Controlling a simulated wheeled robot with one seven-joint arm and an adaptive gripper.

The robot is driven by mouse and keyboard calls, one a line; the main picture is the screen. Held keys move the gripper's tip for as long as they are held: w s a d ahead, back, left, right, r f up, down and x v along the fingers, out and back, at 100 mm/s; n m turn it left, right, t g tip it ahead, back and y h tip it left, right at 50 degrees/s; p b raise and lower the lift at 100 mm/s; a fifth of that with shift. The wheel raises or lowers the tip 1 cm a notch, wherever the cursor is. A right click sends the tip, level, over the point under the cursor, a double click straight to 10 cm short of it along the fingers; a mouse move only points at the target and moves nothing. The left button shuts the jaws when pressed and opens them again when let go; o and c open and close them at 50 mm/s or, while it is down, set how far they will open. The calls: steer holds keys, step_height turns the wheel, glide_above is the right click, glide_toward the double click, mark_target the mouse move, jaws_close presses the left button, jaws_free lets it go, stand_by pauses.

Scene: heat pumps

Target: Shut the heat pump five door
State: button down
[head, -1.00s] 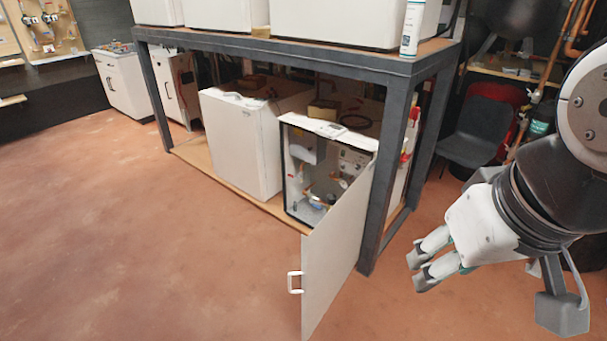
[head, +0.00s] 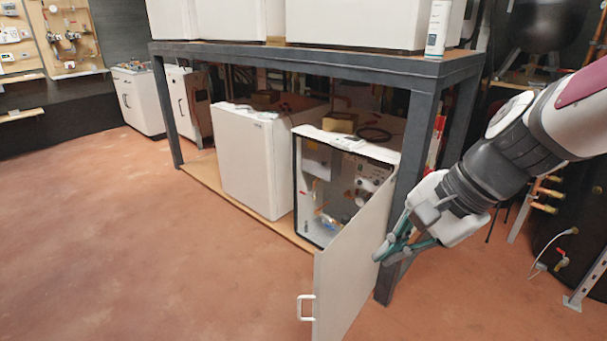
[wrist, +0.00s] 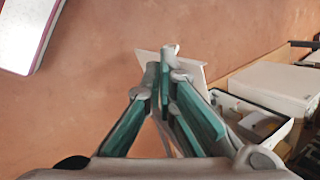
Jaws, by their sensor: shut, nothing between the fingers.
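The heat pump five door (head: 350,263) is a flat white panel with a white handle (head: 306,307) near its free edge. It stands wide open, swung out toward the front from the open heat pump cabinet (head: 335,185) on the bench's low shelf. Valves and gauges show inside the cabinet. My gripper (head: 381,258) is shut and empty, at the right, outer side of the door near the bench's front leg. I cannot tell whether it touches the door. In the wrist view the gripper (wrist: 165,55) covers most of the door, and a white part shows beyond its fingertips.
A dark metal bench (head: 300,60) carries white units on top, and its front leg (head: 409,190) stands close to my gripper. A closed white unit (head: 250,160) sits left of the open cabinet. The floor (head: 150,255) to the left and front is clear.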

steer(key=w+d+f+m+t+y+b, duration=0.1)
steer(key=w+d+f+m+y+b, duration=0.15)
steer(key=w+f+m+b, duration=0.65)
steer(key=m+t+b, duration=0.2)
steer(key=m+b, duration=0.3)
glide_toward(332, 267)
step_height(332, 267, down, 3)
steer(key=shift+w+a+b, duration=0.2)
steer(key=shift+w+a, duration=0.3)
steer(key=shift+a, duration=0.2)
steer(key=shift+w+a+b, duration=0.2)
steer(key=shift+w+a, duration=0.3)
steer(key=shift+a, duration=0.25)
steer(key=shift+a, duration=0.15)
